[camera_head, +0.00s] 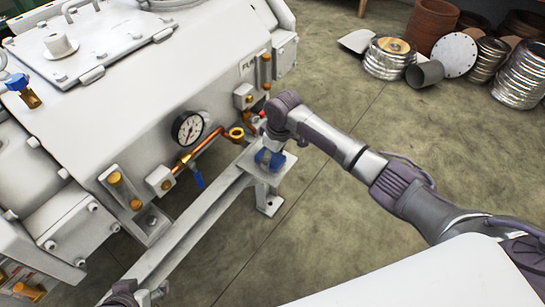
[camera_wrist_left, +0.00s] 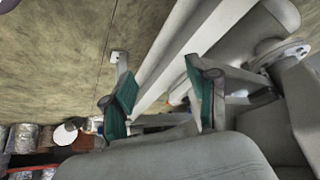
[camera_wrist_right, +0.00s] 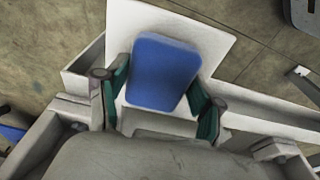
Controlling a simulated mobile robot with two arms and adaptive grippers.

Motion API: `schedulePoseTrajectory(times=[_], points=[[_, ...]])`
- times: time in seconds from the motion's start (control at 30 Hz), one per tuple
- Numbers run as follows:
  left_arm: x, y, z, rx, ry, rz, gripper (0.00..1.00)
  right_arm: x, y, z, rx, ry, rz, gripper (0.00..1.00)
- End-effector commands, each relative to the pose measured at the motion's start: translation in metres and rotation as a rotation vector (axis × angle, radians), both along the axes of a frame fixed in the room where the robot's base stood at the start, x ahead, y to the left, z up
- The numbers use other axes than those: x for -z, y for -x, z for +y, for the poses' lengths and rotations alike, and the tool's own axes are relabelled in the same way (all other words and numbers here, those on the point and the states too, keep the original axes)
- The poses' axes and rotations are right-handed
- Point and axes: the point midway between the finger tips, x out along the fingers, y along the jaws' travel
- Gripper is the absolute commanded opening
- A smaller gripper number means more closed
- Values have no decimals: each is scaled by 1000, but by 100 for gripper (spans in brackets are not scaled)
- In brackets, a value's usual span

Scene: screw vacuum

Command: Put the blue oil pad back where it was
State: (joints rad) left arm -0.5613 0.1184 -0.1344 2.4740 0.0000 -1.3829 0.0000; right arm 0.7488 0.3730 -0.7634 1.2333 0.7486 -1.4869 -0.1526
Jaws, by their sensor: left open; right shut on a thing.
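The blue oil pad (camera_wrist_right: 163,72) is between the green-padded fingers of my right gripper (camera_wrist_right: 160,100) in the right wrist view, over a white plate (camera_wrist_right: 212,55). In the head view, the pad (camera_head: 264,158) is partly hidden by my right gripper, at the white plate (camera_head: 292,178) on the end of a white beam. I cannot tell whether the pad touches the plate. My left gripper (camera_wrist_left: 160,105) is open and empty in the left wrist view. Only a little of my left arm shows at the bottom left of the head view.
The grey machine, with a round gauge (camera_head: 187,128), a copper pipe and a brass ring (camera_head: 236,133), stands close to the left of the plate. Metal drums (camera_head: 390,58) and ducts lie at the back right. The concrete floor (camera_head: 340,85) between is clear.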

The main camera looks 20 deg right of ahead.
Motion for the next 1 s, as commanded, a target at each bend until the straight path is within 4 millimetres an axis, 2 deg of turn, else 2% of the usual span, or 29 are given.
schedulePoseTrajectory(times=[0.33,0.37,0.5,0.9,1.0], points=[[0,3,1,-1,-3,13,59,3,0,0,0,-1,1,39],[1,3,1,-2,-3,14,59,3,0,0,-1,-1,1,72],[0,3,1,-2,-3,13,59,3,0,0,-1,0,0,92],[-1,1,0,-1,-1,3,59,-3,0,0,-1,0,-2,92],[2,15,4,-5,-14,71,59,-14,0,-1,-1,-1,-3,92]])
